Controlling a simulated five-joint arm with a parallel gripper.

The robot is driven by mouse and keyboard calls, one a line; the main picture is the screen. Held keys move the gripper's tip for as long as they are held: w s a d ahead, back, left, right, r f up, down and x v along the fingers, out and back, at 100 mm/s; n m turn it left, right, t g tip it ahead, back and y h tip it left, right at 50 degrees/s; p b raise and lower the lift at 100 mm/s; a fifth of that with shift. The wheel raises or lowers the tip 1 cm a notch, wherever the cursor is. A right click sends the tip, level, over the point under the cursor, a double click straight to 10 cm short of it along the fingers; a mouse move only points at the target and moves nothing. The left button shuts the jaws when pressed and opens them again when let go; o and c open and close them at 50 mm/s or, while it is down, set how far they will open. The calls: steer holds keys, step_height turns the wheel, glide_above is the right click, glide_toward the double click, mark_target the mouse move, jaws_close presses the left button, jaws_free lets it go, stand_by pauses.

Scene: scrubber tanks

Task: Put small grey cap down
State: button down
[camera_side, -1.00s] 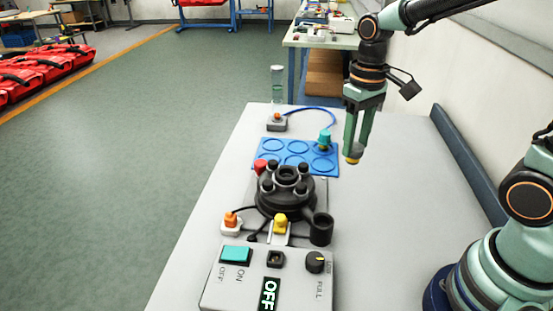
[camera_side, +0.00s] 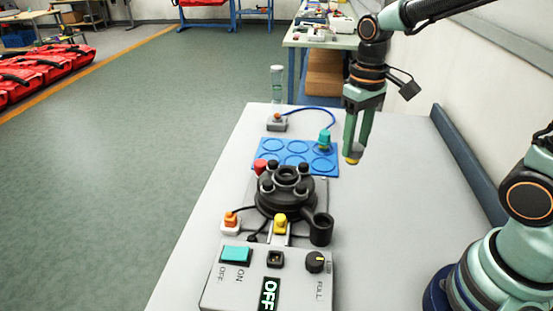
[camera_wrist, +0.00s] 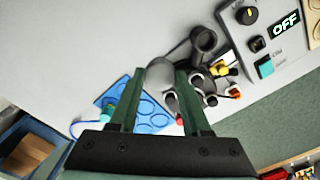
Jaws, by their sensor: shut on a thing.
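In the wrist view, a small round grey cap (camera_wrist: 160,72) sits between the fingertips of my gripper (camera_wrist: 160,84). My gripper is shut on it. In the side view, my gripper (camera_side: 354,157) points down, apparently above the table to the right of the blue mat. A yellowish patch shows at its fingertips there; the cap itself is hard to make out. The blue mat (camera_side: 268,156) has several round rings. A teal-topped piece (camera_side: 324,137) stands at its right back corner.
A black round unit with knobs (camera_side: 287,190) and a black cup (camera_side: 321,230) stand in front of the mat. A control box (camera_side: 215,289) reading OFF is nearest. A clear cylinder (camera_side: 277,88) stands behind. The table (camera_side: 385,230) is bare on the right, up to a dark rail (camera_side: 465,165).

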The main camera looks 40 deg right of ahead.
stand_by(0.5)
steer(key=w+d+r+n, duration=0.1)
steer(key=w+d+r, duration=0.15)
steer(key=w, duration=0.85)
steer(key=w+d+r+n, duration=0.1)
steer(key=w+r+n, duration=0.15)
steer(key=w, duration=0.75)
steer(key=shift+m, duration=0.35)
steer(key=f, duration=1.9)
steer(key=shift+w+a+f, duration=0.15)
steer(key=shift+w+f, duration=0.1)
steer(key=shift+f, duration=0.2)
steer(key=shift+c, duration=1.8)
jaws_free()
steer(key=shift+r, duration=0.1)
